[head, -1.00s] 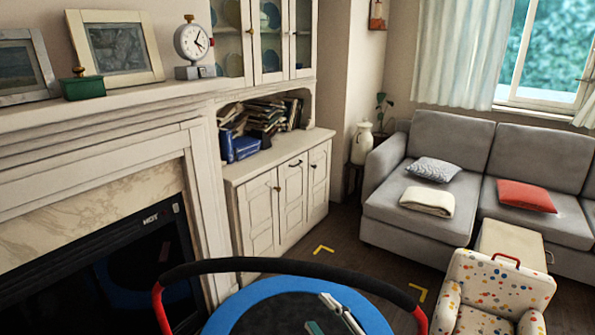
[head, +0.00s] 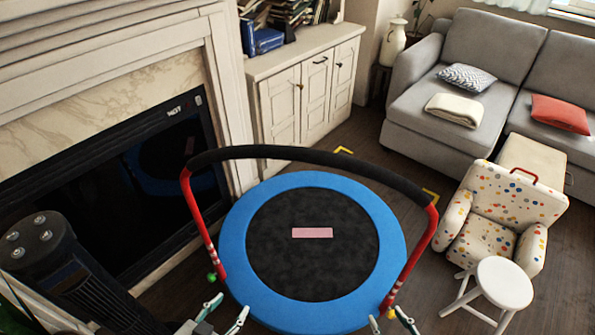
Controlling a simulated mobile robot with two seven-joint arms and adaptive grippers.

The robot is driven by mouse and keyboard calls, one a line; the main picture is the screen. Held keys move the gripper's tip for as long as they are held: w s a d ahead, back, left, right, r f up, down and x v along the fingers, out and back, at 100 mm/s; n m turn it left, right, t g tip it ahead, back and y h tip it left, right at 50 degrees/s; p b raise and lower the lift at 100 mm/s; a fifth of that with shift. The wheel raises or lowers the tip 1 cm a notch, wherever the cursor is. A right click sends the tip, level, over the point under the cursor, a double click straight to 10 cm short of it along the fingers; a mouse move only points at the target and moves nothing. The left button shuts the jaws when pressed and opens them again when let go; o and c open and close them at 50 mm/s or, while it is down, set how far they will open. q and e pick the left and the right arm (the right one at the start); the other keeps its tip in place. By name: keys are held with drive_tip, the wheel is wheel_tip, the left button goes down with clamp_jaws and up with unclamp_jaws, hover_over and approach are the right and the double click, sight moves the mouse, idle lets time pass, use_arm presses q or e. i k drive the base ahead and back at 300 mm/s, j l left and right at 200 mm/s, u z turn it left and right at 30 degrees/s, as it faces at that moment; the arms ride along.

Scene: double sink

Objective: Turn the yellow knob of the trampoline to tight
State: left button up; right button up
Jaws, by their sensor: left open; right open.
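The trampoline (head: 240,288) has a blue rim, a black mat and a red handlebar with a black foam grip (head: 300,153). A yellow knob (head: 391,313) is low on the right handlebar leg, partly hidden by my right gripper. A green knob (head: 212,277) is low on the left leg. My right gripper (head: 388,321) is open at the bottom edge, its fingertips close around or beside the yellow knob; I cannot tell whether they touch it. My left gripper (head: 227,308) is open and empty in front of the trampoline's left side, below the green knob.
A pink rectangle (head: 312,233) lies on the mat. A fireplace (head: 95,200) stands close on the left, with a white cabinet (head: 285,110) behind. A white stool (head: 504,283) and a dotted child's armchair (head: 497,215) are on the right. Some dark floor is free between.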

sight(390, 314)
drive_tip(key=j+z, duration=0.15)
drive_tip(key=z, duration=1.05)
drive_tip(key=l+u, duration=0.45)
drive_tip(key=l, duration=0.3)
drive_tip(key=l+u, duration=0.5)
drive_tip(key=l, duration=0.25)
drive_tip(key=i+l+u, duration=0.2)
drive_tip(key=l, duration=0.45)
drive_tip(key=l+u, duration=0.2)
drive_tip(key=l, duration=0.45)
